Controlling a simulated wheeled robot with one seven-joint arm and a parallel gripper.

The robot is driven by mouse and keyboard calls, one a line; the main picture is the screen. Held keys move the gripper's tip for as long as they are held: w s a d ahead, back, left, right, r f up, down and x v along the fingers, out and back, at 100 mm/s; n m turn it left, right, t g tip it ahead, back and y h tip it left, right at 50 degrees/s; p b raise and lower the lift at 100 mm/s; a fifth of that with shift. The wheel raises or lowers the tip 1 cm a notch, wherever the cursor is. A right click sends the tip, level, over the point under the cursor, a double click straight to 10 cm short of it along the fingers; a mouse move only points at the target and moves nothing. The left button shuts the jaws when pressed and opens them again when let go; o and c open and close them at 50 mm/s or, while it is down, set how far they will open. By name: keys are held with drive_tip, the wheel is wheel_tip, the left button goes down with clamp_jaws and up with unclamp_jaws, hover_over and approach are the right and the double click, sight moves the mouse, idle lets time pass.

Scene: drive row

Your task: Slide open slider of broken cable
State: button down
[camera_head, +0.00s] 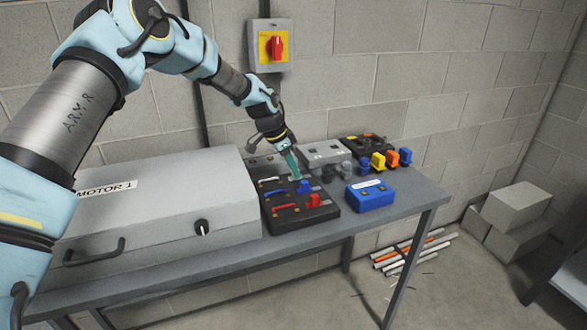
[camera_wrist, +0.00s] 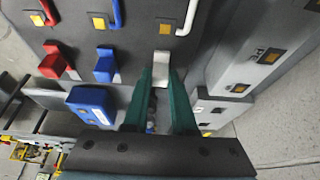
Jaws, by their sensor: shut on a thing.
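A dark panel (camera_head: 297,217) on the bench carries a red slider (camera_head: 313,200), a blue slider (camera_head: 303,187) and a white slider (camera_wrist: 163,64). A red cable (camera_wrist: 47,12), a blue cable (camera_wrist: 117,14) and a white cable (camera_wrist: 189,17) end at the panel near yellow squares. I cannot tell from these views which cable is broken. My gripper (camera_head: 294,174) reaches down to the panel's far row. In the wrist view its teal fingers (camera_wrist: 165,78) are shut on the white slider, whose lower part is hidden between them.
A large grey box marked MOTOR 1 (camera_head: 150,203) stands left of the panel. A blue box (camera_head: 370,195) lies to its right. Grey boxes (camera_head: 325,154) and a dark tray with coloured blocks (camera_head: 378,160) stand behind. The bench's right front is clear.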

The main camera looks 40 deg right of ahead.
drive_tip(key=shift+d, duration=0.1)
idle(0.6)
drive_tip(key=shift+s+d+f+b, duration=0.1)
drive_tip(key=shift+s+d+b, duration=0.1)
drive_tip(key=shift+d+b, duration=0.25)
drive_tip(key=shift+s+d+f+b, duration=0.1)
drive_tip(key=shift+s+d+b, duration=0.1)
drive_tip(key=shift+d+b, duration=0.2)
drive_tip(key=shift+d+r, duration=0.15)
drive_tip(key=shift+r, duration=0.1)
drive_tip(key=c, duration=0.7)
unclamp_jaws()
drive_tip(key=b+v, duration=0.3)
drive_tip(key=v, duration=0.7)
drive_tip(key=shift+r, duration=0.35)
